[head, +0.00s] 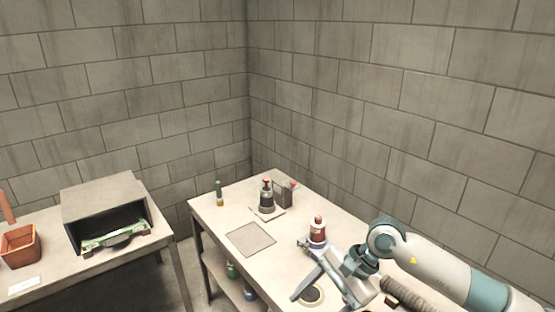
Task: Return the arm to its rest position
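My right arm (440,270) comes in from the lower right and reaches over the right-hand table (215,215). Its gripper (318,296) is low in the view, above the table's near part, and looks open with nothing held. One light grey finger shows clearly, pointing down and left; the other is hard to make out near the bottom edge. A red and white bottle (318,229) stands just behind the gripper. My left gripper is not in view.
The right-hand table holds a flat square plate (251,239), a dark red-topped bottle (266,195), a grey box (285,187) and a small green bottle (219,193). The left table holds an open-fronted box (104,199) and an orange bin (20,246). Block walls stand behind.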

